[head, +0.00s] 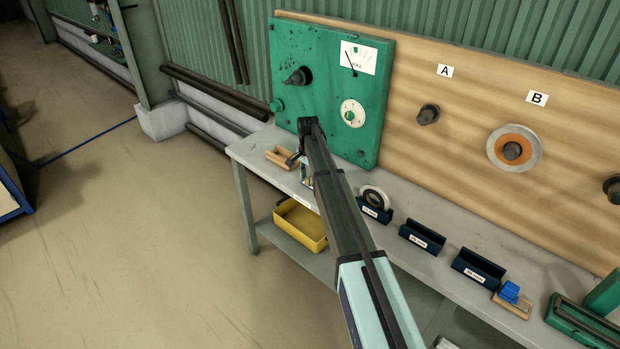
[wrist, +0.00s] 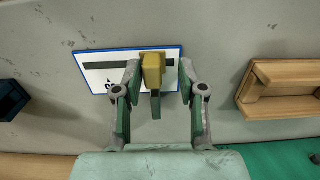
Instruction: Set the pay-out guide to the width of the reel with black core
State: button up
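In the wrist view, a white plate with a blue border (wrist: 105,82) lies on the bench and has a dark slot. A yellow block with a dark green lower part (wrist: 152,68) stands at the slot; it looks like the pay-out guide's slider. My gripper (wrist: 158,75) is open with a finger on each side of the block. There is a gap at the right finger; contact at the left is unclear. In the head view, my gripper (head: 298,161) is low over the bench, partly hidden by my arm. A grey reel with a dark core (head: 375,197) sits in a dark-blue holder.
A reel with an orange core (head: 515,148) hangs on peg B; peg A (head: 428,115) is bare. A green panel (head: 310,100) with gauge and dials stands behind my gripper. A wooden holder (wrist: 280,88) is close at right. Two empty blue holders (head: 422,238) stand along the bench.

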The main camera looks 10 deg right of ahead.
jog(key=shift+s+r, duration=0.1)
jog(key=shift+r, duration=0.05)
notch_tip(320, 180, up, 12)
dwell(0.7)
dwell(0.4)
